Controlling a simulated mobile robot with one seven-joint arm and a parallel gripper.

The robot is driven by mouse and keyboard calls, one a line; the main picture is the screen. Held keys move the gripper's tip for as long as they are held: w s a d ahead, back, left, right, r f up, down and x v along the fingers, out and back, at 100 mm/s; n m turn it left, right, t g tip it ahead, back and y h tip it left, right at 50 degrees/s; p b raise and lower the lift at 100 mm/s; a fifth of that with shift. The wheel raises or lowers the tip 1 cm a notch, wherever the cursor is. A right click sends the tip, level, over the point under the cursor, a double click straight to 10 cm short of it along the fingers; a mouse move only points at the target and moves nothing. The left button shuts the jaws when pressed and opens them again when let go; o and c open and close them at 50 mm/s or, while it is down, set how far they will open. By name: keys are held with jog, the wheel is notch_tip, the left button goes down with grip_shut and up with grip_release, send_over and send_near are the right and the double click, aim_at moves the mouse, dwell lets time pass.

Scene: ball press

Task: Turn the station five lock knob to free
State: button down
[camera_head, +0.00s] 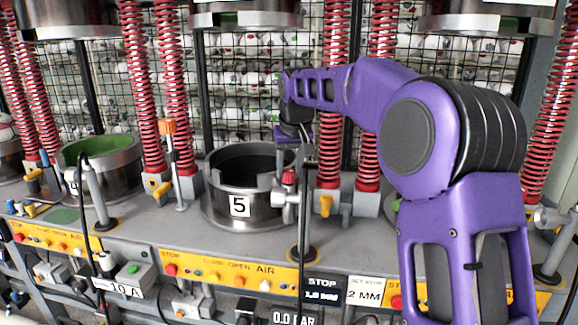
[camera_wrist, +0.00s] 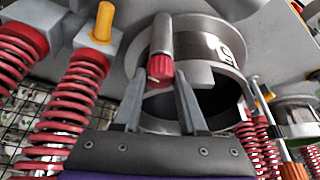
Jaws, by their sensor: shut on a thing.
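The station five lock knob is a red ribbed cap on a grey post at the right side of the ring labelled 5. The red knob (camera_head: 289,176) shows in the head view and the knob (camera_wrist: 160,68) also shows in the wrist view, between my two fingers. My gripper (camera_wrist: 160,84) is shut on the knob, with one grey finger on each side. The station five ring (camera_head: 222,213) is a metal cylinder with a dark, empty-looking inside; the ring (camera_wrist: 215,42) also shows in the wrist view. In the head view, my arm hides most of my gripper. I cannot read a knob setting.
Red springs (camera_head: 332,90) on both sides flank station five. A yellow-tipped valve (camera_head: 326,205) stands right of the knob, and an orange-topped rod (camera_head: 168,150) stands left of the ring. A black upright cable (camera_head: 303,215) passes in front. A yellow button panel (camera_head: 235,270) runs along the front.

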jog(key=shift+n, duration=0.4)
jog(key=c, duration=0.7)
grip_release()
jog(key=shift+c, duration=0.2)
jog(key=p+v, duration=0.3)
jog(key=v, duration=1.4)
jog(key=shift+d+r, duration=0.2)
jog(key=shift+r, duration=0.05)
